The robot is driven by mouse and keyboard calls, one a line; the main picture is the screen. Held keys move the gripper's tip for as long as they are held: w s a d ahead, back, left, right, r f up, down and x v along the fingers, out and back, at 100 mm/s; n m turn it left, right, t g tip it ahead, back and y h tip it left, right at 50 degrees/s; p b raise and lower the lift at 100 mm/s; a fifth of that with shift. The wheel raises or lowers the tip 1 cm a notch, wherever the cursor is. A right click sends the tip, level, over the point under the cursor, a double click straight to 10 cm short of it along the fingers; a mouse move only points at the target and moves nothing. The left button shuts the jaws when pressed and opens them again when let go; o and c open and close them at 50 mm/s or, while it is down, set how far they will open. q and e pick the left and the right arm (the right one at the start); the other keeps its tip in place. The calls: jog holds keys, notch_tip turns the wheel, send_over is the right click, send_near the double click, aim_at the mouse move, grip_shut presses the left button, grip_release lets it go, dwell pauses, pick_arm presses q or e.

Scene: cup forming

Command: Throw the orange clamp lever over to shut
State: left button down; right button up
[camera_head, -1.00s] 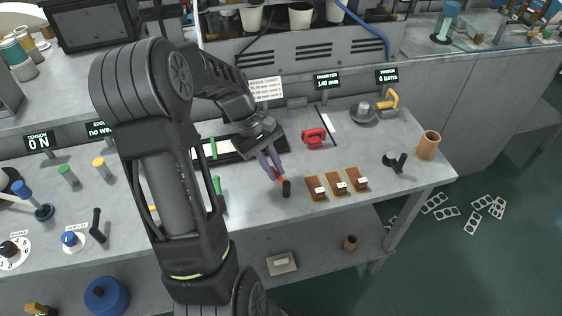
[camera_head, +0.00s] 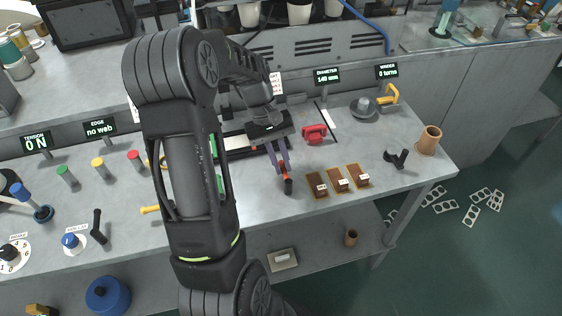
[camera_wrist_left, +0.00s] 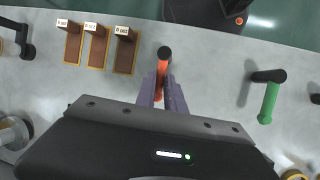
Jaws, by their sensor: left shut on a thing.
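The orange clamp lever (camera_head: 283,172) has a black knob (camera_head: 288,186) at its near end, over the workbench top. My left gripper (camera_head: 281,164) has its purple fingers closed on the lever, just behind the knob. In the left wrist view the orange lever (camera_wrist_left: 161,79) shows between the two fingertips (camera_wrist_left: 163,92), with the black knob (camera_wrist_left: 165,53) beyond them. The lever's pivot end is hidden behind the gripper. My right gripper is not in view.
Several brown sample blocks (camera_head: 338,181) stand right of the knob. A red device (camera_head: 314,134) sits behind them. A green lever with a black end (camera_wrist_left: 268,102) is on the other side of the gripper. Bench surface in front of the knob is clear.

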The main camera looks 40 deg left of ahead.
pick_arm(q)
jog(key=c, duration=1.4)
grip_release()
jog(key=shift+c, duration=0.2)
jog(key=shift+r, duration=0.1)
jog(key=b+v, duration=0.1)
jog(key=v, duration=0.6)
jog(key=shift+a+r, duration=0.15)
jog(key=shift+r, duration=0.15)
